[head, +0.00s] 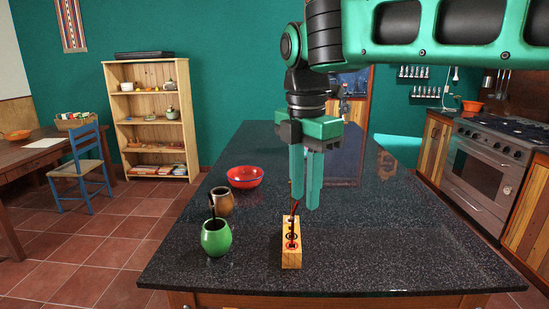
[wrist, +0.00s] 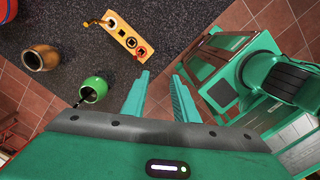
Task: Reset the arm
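My gripper (head: 305,203) hangs pointing down over the dark speckled countertop (head: 370,255) in the head view. In the wrist view its two green fingers (wrist: 162,75) stand apart with nothing between them, so it is open and empty. My arm reaches in from the upper right. In the head view the fingertips appear just above and behind a wooden block with round holes (head: 291,258), which holds thin utensils. The block also shows in the wrist view (wrist: 122,35), beyond the fingertips.
A green pot (head: 216,239) with a dark stick in it, a brown pot (head: 222,203) and a red bowl (head: 245,177) stand left of the gripper on the counter. The counter's right side is clear. A stove (head: 487,170) stands at right, a shelf (head: 152,117) at back left.

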